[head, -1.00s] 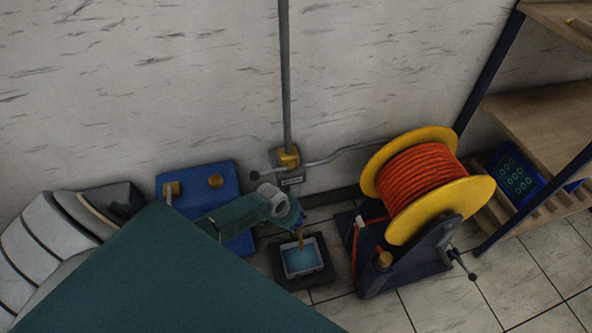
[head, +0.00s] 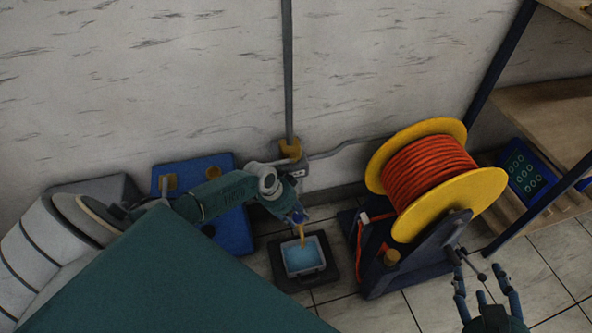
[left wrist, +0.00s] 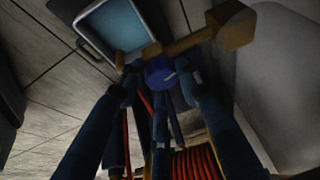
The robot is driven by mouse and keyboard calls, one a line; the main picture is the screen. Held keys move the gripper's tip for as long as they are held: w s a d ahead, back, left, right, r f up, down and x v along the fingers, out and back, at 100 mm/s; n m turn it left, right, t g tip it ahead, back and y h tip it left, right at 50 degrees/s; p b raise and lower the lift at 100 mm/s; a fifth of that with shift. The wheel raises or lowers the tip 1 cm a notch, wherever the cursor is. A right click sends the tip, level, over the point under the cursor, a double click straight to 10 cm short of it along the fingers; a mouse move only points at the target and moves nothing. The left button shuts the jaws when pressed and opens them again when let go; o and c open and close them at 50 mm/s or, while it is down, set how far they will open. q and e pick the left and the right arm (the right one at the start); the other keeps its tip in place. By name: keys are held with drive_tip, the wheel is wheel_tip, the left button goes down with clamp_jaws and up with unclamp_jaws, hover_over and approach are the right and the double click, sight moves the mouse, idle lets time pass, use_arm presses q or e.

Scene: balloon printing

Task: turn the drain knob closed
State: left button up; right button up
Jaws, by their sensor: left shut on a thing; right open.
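The round blue drain knob (left wrist: 160,72) sits at a brass drain spout (left wrist: 195,42) in the left wrist view. The spout also shows in the head view (head: 301,236), above a small tray of blue water (head: 304,275). My left gripper (head: 297,214) is shut on the knob; its dark fingers surround it in the left wrist view (left wrist: 160,85) and partly hide it. The knob's turn angle cannot be told. My right gripper (head: 480,266) is open and empty at the lower right, in front of the reel.
A yellow reel (head: 440,205) of orange hose stands on a dark stand right of the tray. A blue box (head: 228,232) stands behind my left arm. Wooden shelves (head: 540,115) are at the right. A grey pipe (head: 287,70) runs up the wall.

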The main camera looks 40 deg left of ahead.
use_arm(q)
drive_tip(key=shift+w+a+r, duration=0.2)
drive_tip(key=shift+w+r, duration=0.15)
drive_tip(key=shift+w, duration=0.15)
drive_tip(key=o, duration=1)
drive_tip(key=shift+o, duration=0.5)
drive_tip(key=shift+d, duration=0.1)
drive_tip(key=shift+s+f, duration=0.1)
drive_tip(key=shift+f, duration=0.05)
drive_tip(key=shift+s+d+f, duration=0.1)
drive_tip(key=shift+s, duration=0.1)
